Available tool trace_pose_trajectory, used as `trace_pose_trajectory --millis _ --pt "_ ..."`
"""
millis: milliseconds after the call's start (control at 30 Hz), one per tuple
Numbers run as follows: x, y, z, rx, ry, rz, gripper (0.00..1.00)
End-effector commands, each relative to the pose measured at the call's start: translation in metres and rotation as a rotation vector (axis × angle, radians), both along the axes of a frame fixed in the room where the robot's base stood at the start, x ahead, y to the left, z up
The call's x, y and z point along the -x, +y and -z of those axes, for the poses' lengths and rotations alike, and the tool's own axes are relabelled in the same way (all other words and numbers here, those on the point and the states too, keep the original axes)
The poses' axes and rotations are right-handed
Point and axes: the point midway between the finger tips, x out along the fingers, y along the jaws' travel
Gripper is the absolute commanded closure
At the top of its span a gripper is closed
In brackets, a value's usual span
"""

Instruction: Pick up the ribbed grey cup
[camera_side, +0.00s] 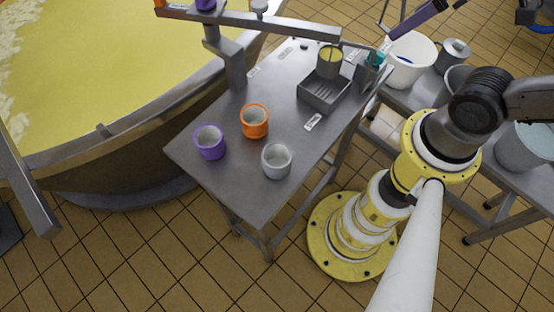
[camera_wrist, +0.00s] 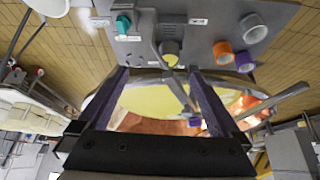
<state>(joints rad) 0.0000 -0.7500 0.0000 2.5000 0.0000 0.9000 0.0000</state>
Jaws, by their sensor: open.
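The grey cup (camera_side: 276,163) stands upright on the steel table near its front edge, open end up; ribs are too small to make out. It also shows in the wrist view (camera_wrist: 254,29) at the upper right. My gripper (camera_side: 386,33) is at the top right of the side view, beyond the table's far right end and well away from the cup. In the wrist view its two purple fingers (camera_wrist: 158,74) are spread apart with nothing between them.
An orange cup (camera_side: 255,123) and a purple cup (camera_side: 210,143) stand close to the grey cup. A grey tray (camera_side: 321,99) and a grey pot with yellow contents (camera_side: 330,65) are farther back. A large vat (camera_side: 120,135) borders the table's left. A white bucket (camera_side: 409,62) stands right.

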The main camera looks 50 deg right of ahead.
Motion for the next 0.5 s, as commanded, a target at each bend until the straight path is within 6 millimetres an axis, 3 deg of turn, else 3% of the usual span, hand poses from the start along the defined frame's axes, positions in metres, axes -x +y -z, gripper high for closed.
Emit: trace_pose_trajectory --millis 267,500 --pt "-0.001 0.000 -0.001 -0.033 -0.006 0.059 0.00" --pt "-0.024 0.017 -0.010 -0.364 -0.062 0.469 0.00"
